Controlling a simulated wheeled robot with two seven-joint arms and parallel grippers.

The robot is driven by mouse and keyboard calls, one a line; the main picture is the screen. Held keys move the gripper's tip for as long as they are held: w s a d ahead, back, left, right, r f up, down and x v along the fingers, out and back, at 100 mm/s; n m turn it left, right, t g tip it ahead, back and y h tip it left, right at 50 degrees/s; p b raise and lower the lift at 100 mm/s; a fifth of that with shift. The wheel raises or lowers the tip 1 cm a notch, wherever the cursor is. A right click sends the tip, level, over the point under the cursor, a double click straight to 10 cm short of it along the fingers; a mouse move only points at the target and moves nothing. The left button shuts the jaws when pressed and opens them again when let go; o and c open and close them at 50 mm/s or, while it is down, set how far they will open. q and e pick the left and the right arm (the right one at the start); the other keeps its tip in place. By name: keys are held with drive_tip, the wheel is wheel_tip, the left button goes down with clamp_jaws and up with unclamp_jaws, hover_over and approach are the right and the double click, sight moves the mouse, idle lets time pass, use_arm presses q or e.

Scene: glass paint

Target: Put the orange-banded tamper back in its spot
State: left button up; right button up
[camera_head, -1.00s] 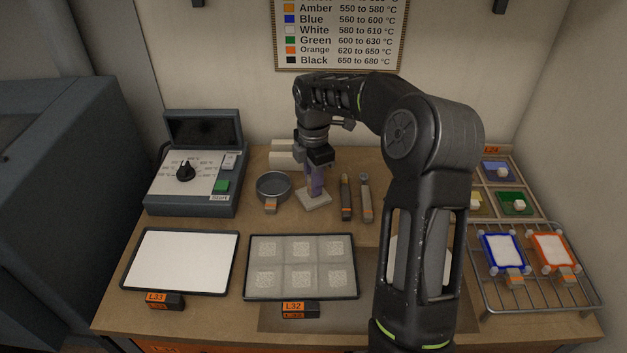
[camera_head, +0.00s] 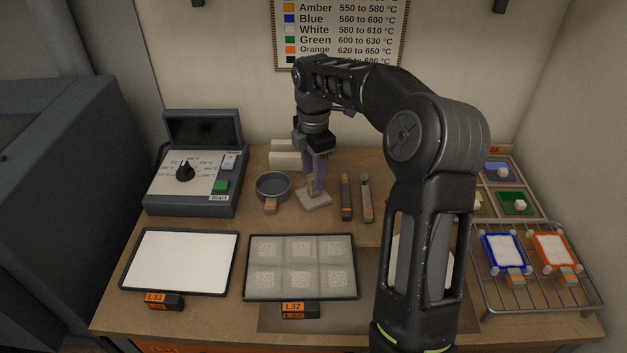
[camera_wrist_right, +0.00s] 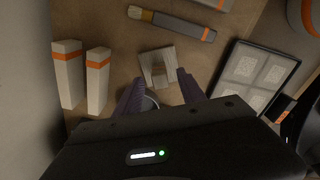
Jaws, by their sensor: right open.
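A pale square stand (camera_head: 314,201) lies on the bench, with a small tan upright piece (camera_head: 312,186) above it, between and below my right fingertips. In the right wrist view the stand (camera_wrist_right: 158,66) shows ahead of the fingers, and a round grey end (camera_wrist_right: 149,102), apparently the tamper's, lies between them, partly hidden by the gripper body. I see no orange band on it. My right gripper (camera_head: 315,182) points down over the stand, its purple fingers apart; they also show open in the wrist view (camera_wrist_right: 160,85). My left gripper is out of view.
A round sieve (camera_head: 273,187) stands left of the stand; two banded tools (camera_head: 346,198) (camera_head: 366,198) lie to its right. Pale blocks (camera_head: 285,153) stand behind. A mould tray (camera_head: 301,294) lies in front, a wire rack (camera_head: 535,292) at right, a controller (camera_head: 190,205) at left.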

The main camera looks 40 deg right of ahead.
wheel_tip(320, 180, up, 4)
drive_tip(key=shift+r, duration=0.2)
idle(0.6)
